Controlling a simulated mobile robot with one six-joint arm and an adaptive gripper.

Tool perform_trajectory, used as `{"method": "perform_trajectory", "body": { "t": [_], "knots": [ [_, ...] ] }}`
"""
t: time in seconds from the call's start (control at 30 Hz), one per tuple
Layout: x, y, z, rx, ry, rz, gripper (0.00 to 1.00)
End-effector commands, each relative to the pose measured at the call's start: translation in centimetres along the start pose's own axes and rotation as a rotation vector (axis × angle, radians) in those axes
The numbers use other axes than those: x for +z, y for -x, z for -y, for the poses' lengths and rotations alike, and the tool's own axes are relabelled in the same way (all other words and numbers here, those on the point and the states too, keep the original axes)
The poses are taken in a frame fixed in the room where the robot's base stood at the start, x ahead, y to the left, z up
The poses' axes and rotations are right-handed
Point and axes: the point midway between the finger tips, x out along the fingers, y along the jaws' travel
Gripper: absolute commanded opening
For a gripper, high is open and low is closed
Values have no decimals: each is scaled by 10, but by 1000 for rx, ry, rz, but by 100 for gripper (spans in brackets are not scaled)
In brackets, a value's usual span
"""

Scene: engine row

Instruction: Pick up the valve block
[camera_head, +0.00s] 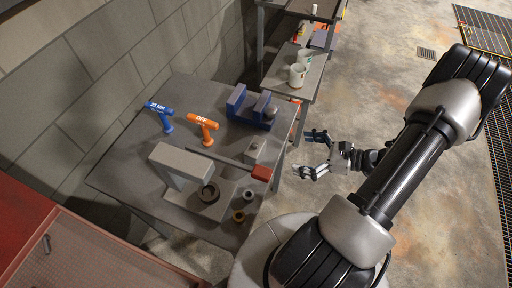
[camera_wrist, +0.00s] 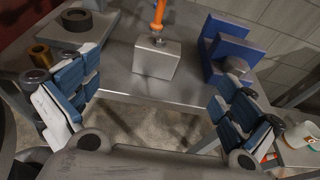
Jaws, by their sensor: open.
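The valve block, a small grey metal block (camera_head: 255,151) with a little fitting on top, stands near the right edge of the grey workbench (camera_head: 130,180). In the wrist view the block (camera_wrist: 150,61) is upright near the bench's front edge, in the upper middle. My gripper (camera_head: 309,154) is open and empty, off the bench's right side and apart from the block. In the wrist view its fingers (camera_wrist: 155,85) spread wide to left and right, with the block seen between and beyond them.
A blue vise (camera_head: 250,108) stands behind the block. A press (camera_head: 180,165) with a red-ended lever (camera_head: 262,173) is nearby, with rings (camera_head: 239,215) in front. Orange (camera_head: 202,128) and blue (camera_head: 160,115) drills stand at the back. White cups (camera_head: 297,75) are on another table.

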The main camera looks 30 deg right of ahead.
Motion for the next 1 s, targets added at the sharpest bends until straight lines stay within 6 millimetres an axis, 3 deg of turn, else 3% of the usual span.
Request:
{"method": "perform_trajectory", "body": {
  "t": [0.4, 0.73, 1.0],
  "knots": [
    [-2, -90, -2, 10, 3, -2, 100],
    [-1, -118, -1, 8, 4, -2, 100],
    [-2, -156, 0, 8, 4, -2, 100]
  ]
}}
